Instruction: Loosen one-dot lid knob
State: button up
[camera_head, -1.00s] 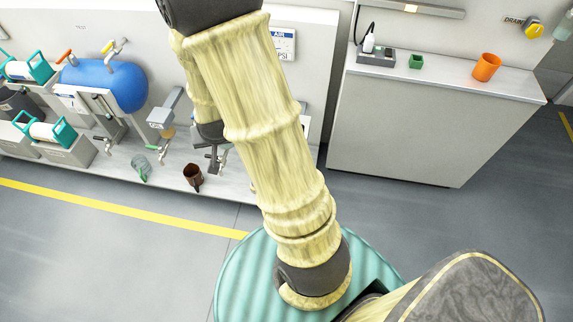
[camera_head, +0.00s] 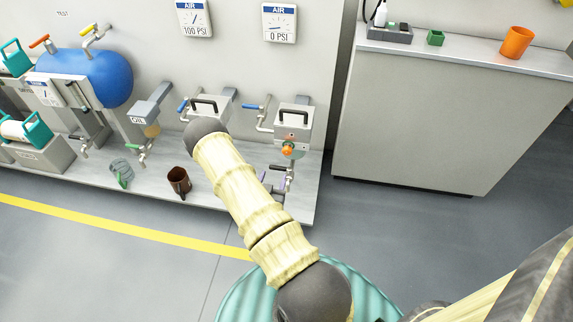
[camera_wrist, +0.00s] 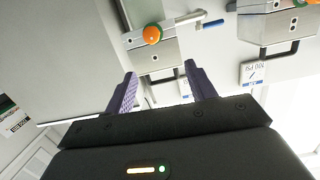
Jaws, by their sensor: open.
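In the wrist view, a grey box (camera_wrist: 153,53) with an orange knob (camera_wrist: 152,34) appears upside down, with one small dot mark on its face. In the head view this box (camera_head: 296,117) is the right of two on the wall bench, below the 0 PSI gauge, and its orange knob (camera_head: 288,150) faces outward. My gripper (camera_wrist: 160,75) has two lavender fingers spread apart with nothing between them. The box lies beyond the fingertips, apart from them. In the head view my arm hides most of the gripper.
A second box (camera_head: 211,104) with a black handle stands to the left; its two dots show in the wrist view (camera_wrist: 270,25). Floor is clear before the grey cabinet (camera_head: 420,120).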

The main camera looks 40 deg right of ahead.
aim_at(286, 153)
jog(key=shift+n+t+h, duration=0.3)
jog(key=shift+t+h, duration=0.2)
jog(key=s+f, duration=0.1)
jog(key=s+f+b, duration=0.1)
jog(key=f, duration=0.1)
jog(key=shift+s+d+f, duration=0.1)
jog(key=shift+d+f, duration=0.05)
jog(key=shift+f, duration=0.1)
jog(key=b+x, duration=0.4)
jog(key=x, duration=1.3)
jog(key=shift+w+d+b, duration=0.1)
jog(key=shift+w+b, duration=0.15)
jog(key=shift+b, duration=0.1)
jog(key=c, duration=1)
